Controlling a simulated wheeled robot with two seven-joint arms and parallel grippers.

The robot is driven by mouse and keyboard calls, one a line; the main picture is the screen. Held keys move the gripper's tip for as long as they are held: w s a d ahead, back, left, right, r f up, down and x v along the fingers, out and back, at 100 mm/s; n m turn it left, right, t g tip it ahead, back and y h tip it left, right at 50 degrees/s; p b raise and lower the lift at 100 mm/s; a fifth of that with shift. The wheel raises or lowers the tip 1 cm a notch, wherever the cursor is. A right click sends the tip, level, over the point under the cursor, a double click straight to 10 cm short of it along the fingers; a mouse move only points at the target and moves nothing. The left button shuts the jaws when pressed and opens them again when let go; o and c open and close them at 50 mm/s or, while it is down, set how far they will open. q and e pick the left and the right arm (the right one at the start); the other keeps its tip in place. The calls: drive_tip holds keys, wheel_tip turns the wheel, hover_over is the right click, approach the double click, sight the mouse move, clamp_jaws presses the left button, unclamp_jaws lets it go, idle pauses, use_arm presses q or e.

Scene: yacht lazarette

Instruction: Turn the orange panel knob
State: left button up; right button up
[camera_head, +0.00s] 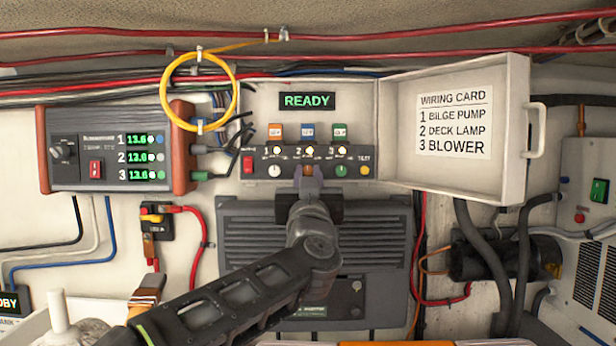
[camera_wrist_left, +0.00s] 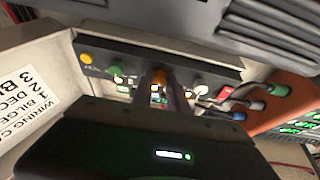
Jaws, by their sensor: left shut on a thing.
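The dark control panel (camera_head: 310,177) sits on the back wall under a lit READY sign (camera_head: 307,101). Its row holds a red switch (camera_head: 248,165), a white knob (camera_head: 274,171), a green knob (camera_head: 341,171) and a yellow button (camera_head: 364,170). My left gripper (camera_head: 308,172) reaches up to the middle of this row and mostly covers the orange knob in the head view. In the left wrist view the orange knob (camera_wrist_left: 160,76) shows between the fingertips, which are shut on it. The knob's pointer is hidden. My right gripper is not in view.
An open cover with a wiring card (camera_head: 452,122) stands right of the panel. A power unit (camera_head: 116,152) with green readouts is at the left. A yellow cable loop (camera_head: 199,88) hangs between them. A grey ribbed box (camera_head: 377,240) is below the panel, behind my arm.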

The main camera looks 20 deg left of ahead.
use_arm(q)
clamp_jaws()
drive_tip(key=shift+n, duration=0.5)
drive_tip(key=n+g+y, duration=0.1)
drive_tip(key=n, duration=0.1)
drive_tip(key=n+y, duration=0.1)
drive_tip(key=n, duration=0.1)
drive_tip(key=shift+d+n+g+y+p, duration=0.2)
drive_tip(key=shift+n+g+y+p, duration=0.1)
drive_tip(key=shift+g+p, duration=0.1)
drive_tip(key=n+g+y, duration=0.1)
drive_tip(key=n, duration=0.2)
drive_tip(key=n+g+p, duration=0.1)
drive_tip(key=n, duration=0.3)
drive_tip(key=shift+w+r+g+y, duration=0.1)
drive_tip(key=shift+g+y, duration=0.2)
drive_tip(key=shift+y, duration=0.1)
drive_tip(key=o, duration=0.8)
unclamp_jaws()
drive_tip(key=shift+c, duration=0.2)
